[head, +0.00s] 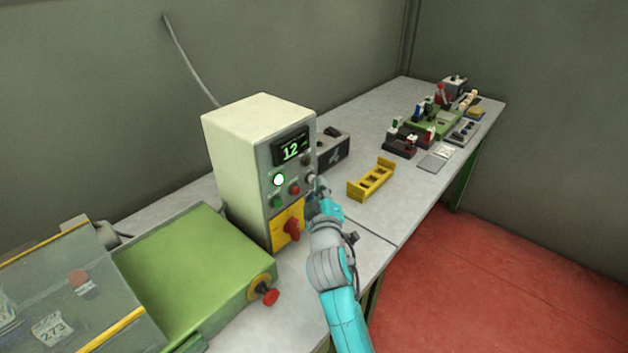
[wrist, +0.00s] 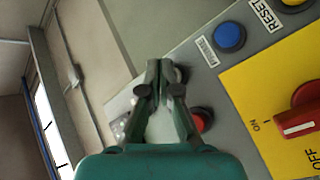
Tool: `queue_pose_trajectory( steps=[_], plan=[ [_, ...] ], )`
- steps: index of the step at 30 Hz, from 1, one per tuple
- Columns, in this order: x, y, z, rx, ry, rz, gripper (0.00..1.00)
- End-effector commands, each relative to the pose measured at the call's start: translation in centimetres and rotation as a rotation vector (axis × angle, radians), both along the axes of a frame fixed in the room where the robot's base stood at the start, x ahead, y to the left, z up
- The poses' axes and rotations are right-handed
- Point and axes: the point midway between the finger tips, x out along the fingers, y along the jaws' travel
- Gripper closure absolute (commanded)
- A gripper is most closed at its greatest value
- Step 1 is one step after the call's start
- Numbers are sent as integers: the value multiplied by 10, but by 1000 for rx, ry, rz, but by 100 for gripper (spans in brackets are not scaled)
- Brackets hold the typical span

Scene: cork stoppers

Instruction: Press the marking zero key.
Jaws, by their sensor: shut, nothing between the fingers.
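The cream control box (head: 238,165) stands on the bench with a lit display reading 12. Its grey front panel also shows in the wrist view (wrist: 205,85). A blue key (wrist: 230,37) has a small white label (wrist: 207,50) beside it, too small to read. A red key (wrist: 201,118) is right of my fingers, and a dark round part (wrist: 182,74) is partly hidden behind the fingertips. I cannot read which key is marking zero. My gripper (wrist: 158,66) is shut and empty in front of the panel. It also shows at the box's right edge in the head view (head: 320,186).
A red rotary switch (head: 291,229) sits on the panel's yellow plate (wrist: 250,95). A green machine (head: 190,265) with a red knob (head: 269,296) is at left. A yellow holder (head: 371,180) lies to the right. Small fixtures fill the bench's far end.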

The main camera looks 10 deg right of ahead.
Motion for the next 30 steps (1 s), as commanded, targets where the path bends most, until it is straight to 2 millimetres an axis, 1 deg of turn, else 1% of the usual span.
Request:
queue_pose_trajectory(
  steps=[20, 30],
  plan=[
    [4, 3, 0, 0, -1, 1, 100],
    [-5, -4, 0, 1, 0, 0, 100]
  ],
)
